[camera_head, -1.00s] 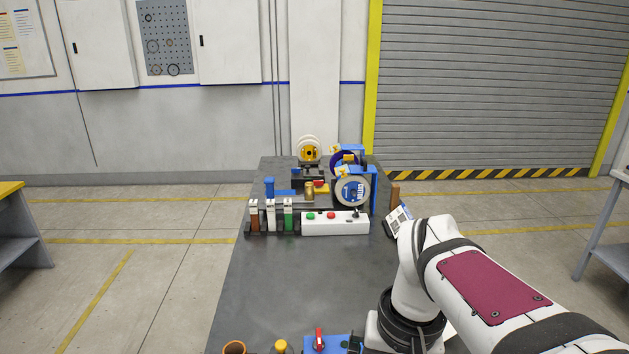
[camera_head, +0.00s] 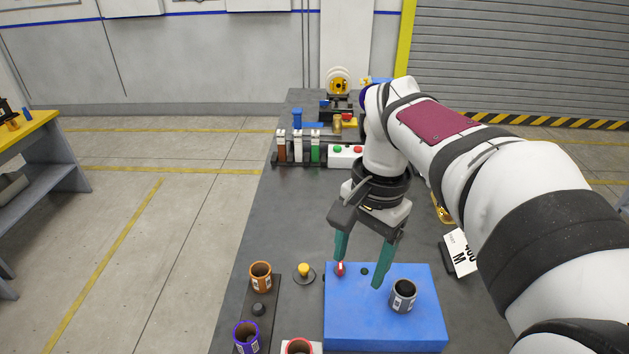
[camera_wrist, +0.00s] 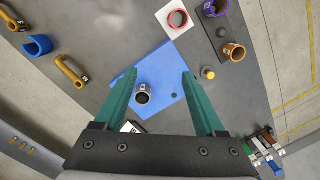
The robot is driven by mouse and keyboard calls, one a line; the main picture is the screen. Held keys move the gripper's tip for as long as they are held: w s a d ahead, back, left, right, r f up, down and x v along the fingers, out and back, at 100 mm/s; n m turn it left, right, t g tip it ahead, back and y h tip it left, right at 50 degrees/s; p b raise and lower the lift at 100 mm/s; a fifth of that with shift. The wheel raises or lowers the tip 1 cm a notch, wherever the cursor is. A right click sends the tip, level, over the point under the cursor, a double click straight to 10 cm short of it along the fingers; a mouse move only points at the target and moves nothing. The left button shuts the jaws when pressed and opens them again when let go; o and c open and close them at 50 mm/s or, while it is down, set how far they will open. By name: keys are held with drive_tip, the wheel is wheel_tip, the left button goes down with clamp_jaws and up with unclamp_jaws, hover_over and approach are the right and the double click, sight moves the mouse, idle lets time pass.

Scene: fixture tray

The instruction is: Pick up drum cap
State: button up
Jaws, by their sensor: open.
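I cannot tell for certain which part is the drum cap. A grey, open-topped cylinder (camera_head: 403,295) stands upright on the blue fixture tray (camera_head: 385,328); it also shows in the wrist view (camera_wrist: 142,95). A small red part (camera_head: 340,268) and a dark round spot (camera_head: 365,271) are near the tray's far edge. A yellow knob-like piece on a dark round base (camera_head: 304,270) sits left of the tray, also in the wrist view (camera_wrist: 208,72). My gripper (camera_head: 360,270) is open and empty, its green fingers pointing down above the tray's far part.
An orange cylinder (camera_head: 261,277), a purple cylinder (camera_head: 247,338) and a small dark knob (camera_head: 258,309) share a dark strip at left. A red-ringed part (camera_head: 299,346) is at the front edge. A white label plate (camera_head: 459,253) stands right. Bare tabletop lies beyond the tray.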

drive_tip(key=w+a+f+m, duration=0.1)
drive_tip(key=w+a, duration=0.1)
drive_tip(key=w, duration=0.5)
drive_tip(key=w+a+f+m, duration=0.1)
drive_tip(key=w+a+f, duration=0.1)
drive_tip(key=w, duration=0.5)
drive_tip(key=m, duration=0.3)
hover_over(304, 267)
wheel_tip(304, 267, down, 9)
drive_tip(key=shift+h, duration=0.4)
wheel_tip(304, 267, down, 16)
clamp_jaws()
